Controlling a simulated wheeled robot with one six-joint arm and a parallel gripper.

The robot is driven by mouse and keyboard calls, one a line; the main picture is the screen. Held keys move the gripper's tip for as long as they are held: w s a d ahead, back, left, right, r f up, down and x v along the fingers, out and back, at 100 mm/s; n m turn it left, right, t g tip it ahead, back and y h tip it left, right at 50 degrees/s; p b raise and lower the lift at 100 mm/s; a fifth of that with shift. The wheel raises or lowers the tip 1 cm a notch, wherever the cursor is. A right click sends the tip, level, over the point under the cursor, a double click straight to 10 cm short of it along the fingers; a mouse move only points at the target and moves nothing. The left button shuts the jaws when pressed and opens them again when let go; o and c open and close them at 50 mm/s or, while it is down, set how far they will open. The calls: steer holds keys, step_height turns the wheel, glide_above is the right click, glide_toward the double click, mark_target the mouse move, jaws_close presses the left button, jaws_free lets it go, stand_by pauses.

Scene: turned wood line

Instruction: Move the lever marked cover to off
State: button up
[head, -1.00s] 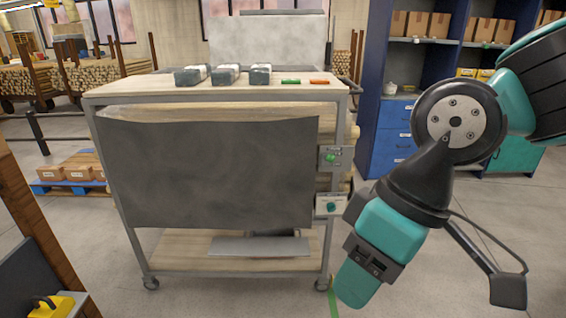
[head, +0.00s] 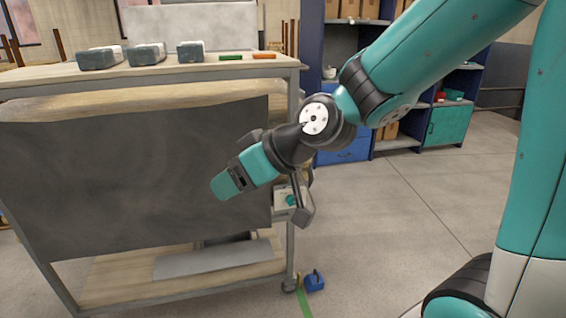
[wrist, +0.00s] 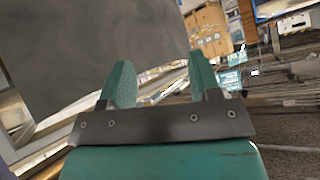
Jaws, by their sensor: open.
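A small pale control box with a teal knob or lever (head: 291,200) is on the right side of the cart, partly behind my arm. Its marking is too small to read, so I cannot tell whether this is the cover lever or how it is set. The upper control box with the green part is hidden behind my arm now. My gripper (head: 222,190) is in front of the cart's dark sheet, left of the control box. In the wrist view my gripper (wrist: 161,75) is open, with nothing between its fingers.
The cart (head: 130,78) carries several grey-white blocks, a green piece (head: 230,57) and an orange piece (head: 264,55) on top. A dark sheet (head: 130,170) covers its front. A blue object (head: 315,281) lies on the floor by the wheel.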

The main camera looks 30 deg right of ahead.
steer(key=w+d+f+m+t+h+b, duration=0.25)
steer(key=w+d+f+t+b, duration=0.35)
steer(key=w+d, duration=0.35)
steer(key=w+d+f+m+t+h+b, duration=0.1)
steer(key=d+f+m+t+h+b, duration=0.2)
steer(key=d, duration=0.4)
steer(key=w+d+f+t+h+b, duration=0.1)
steer(key=d+f+h, duration=0.1)
steer(key=d+h, duration=0.35)
steer(key=shift+m+y, duration=0.25)
steer(key=shift+y, duration=0.05)
steer(key=w+d+p, duration=0.2)
steer(key=w+p, duration=0.1)
steer(key=w, duration=0.2)
steer(key=w+d+p, duration=0.1)
steer(key=w+p, duration=0.3)
steer(key=w, duration=0.2)
steer(key=w+d+p, duration=0.2)
steer(key=w+p, duration=0.2)
steer(key=w, duration=0.2)
steer(key=shift+d+r, duration=0.1)
steer(key=shift+d, duration=0.2)
